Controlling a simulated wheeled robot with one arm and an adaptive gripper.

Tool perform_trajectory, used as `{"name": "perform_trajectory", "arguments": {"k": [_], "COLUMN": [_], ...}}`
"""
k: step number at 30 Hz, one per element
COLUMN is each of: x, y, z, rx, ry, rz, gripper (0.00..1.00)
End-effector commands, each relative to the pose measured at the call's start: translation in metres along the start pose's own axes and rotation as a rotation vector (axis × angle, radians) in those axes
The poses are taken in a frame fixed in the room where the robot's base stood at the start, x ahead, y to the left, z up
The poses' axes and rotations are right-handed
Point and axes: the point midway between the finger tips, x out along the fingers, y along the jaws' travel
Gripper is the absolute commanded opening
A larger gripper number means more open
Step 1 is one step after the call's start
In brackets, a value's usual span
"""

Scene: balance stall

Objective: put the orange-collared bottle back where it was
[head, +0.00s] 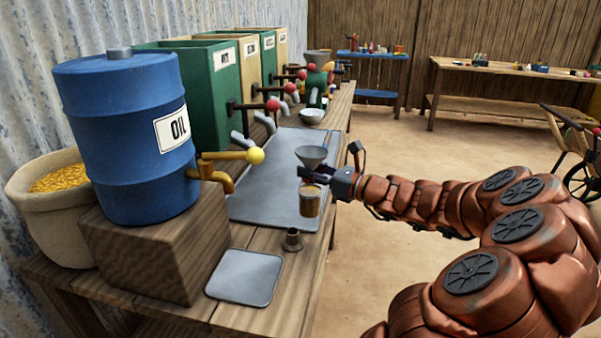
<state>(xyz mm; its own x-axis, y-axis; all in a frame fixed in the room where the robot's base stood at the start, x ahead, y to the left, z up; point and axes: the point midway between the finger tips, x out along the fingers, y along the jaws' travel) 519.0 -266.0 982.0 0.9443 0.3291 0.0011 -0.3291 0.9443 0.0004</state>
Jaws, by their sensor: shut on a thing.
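A small bottle with amber-brown contents (310,207) hangs upright at my gripper (316,178), near the bench's front edge. My gripper is shut on it around its upper part. An orange tint shows near its top, but the collar is mostly hidden by the fingers. A grey metal funnel (311,154) shows directly above the bottle. I cannot tell whether its spout sits in the bottle neck. A gap between the bottle's base and the bench cannot be judged clearly.
A small dark metal cup (292,240) stands near the bench edge, beside a bare grey square plate (245,277). A long grey mat (262,200) lies behind the bottle. A blue oil drum (125,165) with a yellow-knobbed tap (255,156) stands left on a wooden block (150,255).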

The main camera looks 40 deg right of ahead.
Motion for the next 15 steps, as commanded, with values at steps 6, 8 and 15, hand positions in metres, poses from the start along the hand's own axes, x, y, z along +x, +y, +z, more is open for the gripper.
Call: {"name": "perform_trajectory", "arguments": {"k": [6, 8, 15], "x": [0.032, 0.039, 0.052], "y": [-0.02, -0.024, -0.035], "z": [-0.005, -0.005, -0.006], "rx": [0.0, 0.0, -0.002], "ry": [0.003, 0.001, 0.001], "rz": [0.003, 0.004, -0.001], "gripper": [0.0, 0.0, 0.0]}}
